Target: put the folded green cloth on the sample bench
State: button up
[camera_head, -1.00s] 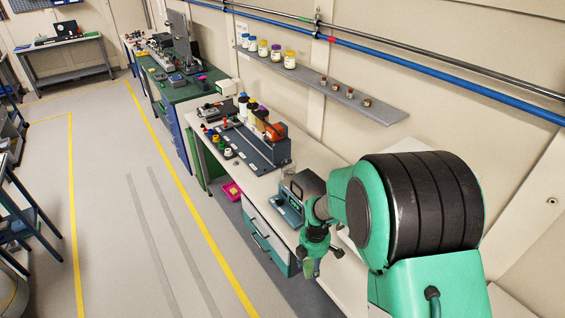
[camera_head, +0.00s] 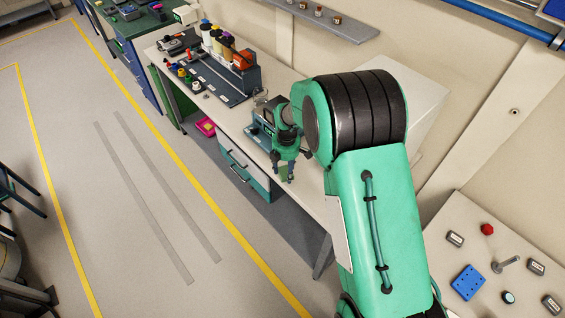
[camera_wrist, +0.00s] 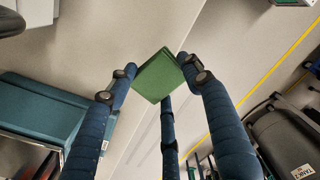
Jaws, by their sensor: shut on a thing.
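The folded green cloth (camera_wrist: 158,76) is a small green square between the fingertips in the wrist view. My gripper (camera_wrist: 158,72) is shut on it. In the head view the cloth (camera_head: 287,174) shows as a small green patch under my gripper (camera_head: 285,170), at the front edge of a white-topped bench (camera_head: 203,110). I take this as the sample bench, but no label confirms it. I cannot tell whether the cloth touches the bench top.
A teal device (camera_head: 264,127) stands on the bench beside my gripper. A dark rack (camera_head: 215,84) and several bottles (camera_head: 217,42) fill its far part. A pink bin (camera_head: 206,126) is on the floor. A panel with a red button (camera_head: 487,229) is at right.

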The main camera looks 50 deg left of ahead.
jog(key=shift+w+a+f, duration=0.1)
jog(key=shift+w+a, duration=0.5)
jog(key=shift+a, duration=0.35)
jog(key=shift+w+a+f, duration=0.1)
jog(key=shift+w+a, duration=0.45)
jog(key=shift+a, duration=0.35)
jog(key=shift+w+a+f, duration=0.1)
jog(key=shift+w+a, duration=0.5)
jog(key=shift+a, duration=0.35)
jog(key=shift+w+a, duration=0.1)
jog(key=shift+a, duration=0.1)
jog(key=shift+f, duration=1.8)
jog(key=o, duration=0.8)
jog(key=shift+f, duration=0.1)
jog(key=shift+o, duration=0.2)
